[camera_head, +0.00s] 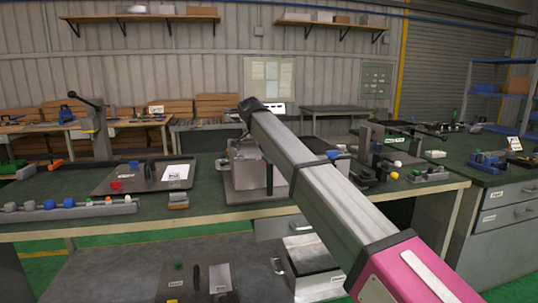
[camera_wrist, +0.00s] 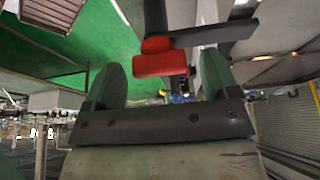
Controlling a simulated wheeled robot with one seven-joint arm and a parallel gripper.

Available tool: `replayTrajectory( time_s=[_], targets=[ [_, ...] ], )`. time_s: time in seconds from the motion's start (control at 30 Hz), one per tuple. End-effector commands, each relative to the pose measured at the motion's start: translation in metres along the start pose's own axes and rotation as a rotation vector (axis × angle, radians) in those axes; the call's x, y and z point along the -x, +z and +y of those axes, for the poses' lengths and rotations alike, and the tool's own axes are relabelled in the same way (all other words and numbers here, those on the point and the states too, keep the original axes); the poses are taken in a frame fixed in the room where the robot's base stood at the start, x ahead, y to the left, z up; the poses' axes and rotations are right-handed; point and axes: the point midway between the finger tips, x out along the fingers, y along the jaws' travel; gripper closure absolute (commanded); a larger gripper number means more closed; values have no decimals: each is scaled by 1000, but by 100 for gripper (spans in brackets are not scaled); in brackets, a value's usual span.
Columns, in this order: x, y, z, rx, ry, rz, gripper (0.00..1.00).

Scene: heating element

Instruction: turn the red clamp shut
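The red clamp (camera_wrist: 160,62) shows in the wrist view, on a dark upright post (camera_wrist: 155,18) with a dark flat bar (camera_wrist: 215,33) reaching right from it. My gripper (camera_wrist: 160,66) has its two fingers wide apart, one to each side of the red clamp. Gaps show on both sides; I cannot tell how deep the clamp sits between the fingertips. In the head view my arm crosses the bench, and my gripper and the red clamp cannot be made out there.
A metal box fixture (camera_head: 245,168) with a dark post stands mid-bench beside my arm. A tray (camera_head: 105,184) with a small red part is on the left. A rack of small parts (camera_head: 70,208) lies at the front left edge. Several dark fixtures crowd the right.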

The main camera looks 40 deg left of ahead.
Motion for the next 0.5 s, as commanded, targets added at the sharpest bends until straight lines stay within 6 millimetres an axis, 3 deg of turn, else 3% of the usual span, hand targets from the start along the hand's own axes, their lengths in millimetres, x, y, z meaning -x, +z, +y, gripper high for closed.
replayTrajectory(
  time_s=[0.27,0.5],
  targets=[
    [1,0,0,1,0,1,19],
    [18,0,-1,2,0,1,19]
  ],
)
